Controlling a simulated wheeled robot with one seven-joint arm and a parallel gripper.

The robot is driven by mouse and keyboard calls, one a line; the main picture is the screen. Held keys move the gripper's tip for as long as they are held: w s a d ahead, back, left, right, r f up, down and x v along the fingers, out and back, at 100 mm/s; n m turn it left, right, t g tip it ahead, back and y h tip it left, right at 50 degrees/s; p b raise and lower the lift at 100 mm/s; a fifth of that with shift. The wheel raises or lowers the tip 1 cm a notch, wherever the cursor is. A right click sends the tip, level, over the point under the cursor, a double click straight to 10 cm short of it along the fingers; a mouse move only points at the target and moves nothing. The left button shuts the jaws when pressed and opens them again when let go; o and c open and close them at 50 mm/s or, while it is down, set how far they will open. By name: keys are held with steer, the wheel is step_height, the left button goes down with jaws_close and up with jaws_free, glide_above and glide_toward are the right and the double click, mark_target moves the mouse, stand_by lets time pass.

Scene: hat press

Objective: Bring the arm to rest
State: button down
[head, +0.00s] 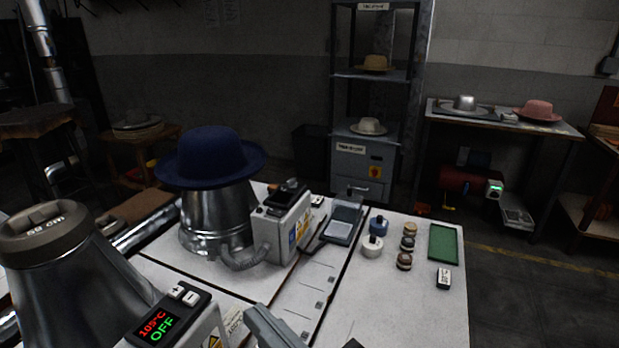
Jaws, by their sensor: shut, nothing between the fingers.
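My gripper does not show clearly in the head view. A grey, bar-like piece (268,327) rises from the bottom edge at the middle, and I cannot tell what it belongs to. A navy blue hat (209,152) sits upright on a metal cone (219,218) on the white worktable (408,315). A nearer metal cone (75,290) at the left carries a brown block (45,232) marked 59 cm.
A control box (285,226) stands beside the blue hat's cone. Small pots (372,246), tins (405,261) and a green mat (443,244) lie on the right part of the worktable. Shelves (372,75) and a side table (550,130) with hats stand behind. Floor is free at right.

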steer(key=s+d+f+m+t+h, duration=0.3)
steer(key=d+f+m+h, duration=0.15)
steer(key=d, duration=0.45)
steer(key=s+d+f+m+t+h, duration=0.25)
steer(key=d+f+h, duration=0.25)
steer(key=d, duration=0.4)
steer(key=s+d+f+g+h, duration=0.2)
steer(key=s+d+f, duration=0.1)
steer(key=s, duration=0.6)
steer(key=s+d+f+g+h+p, duration=0.1)
steer(key=s+d+f, duration=0.3)
steer(key=s, duration=0.6)
steer(key=shift+s+f+g+h, duration=0.15)
steer(key=shift+f+g+h, duration=0.2)
steer(key=shift+f+g, duration=0.4)
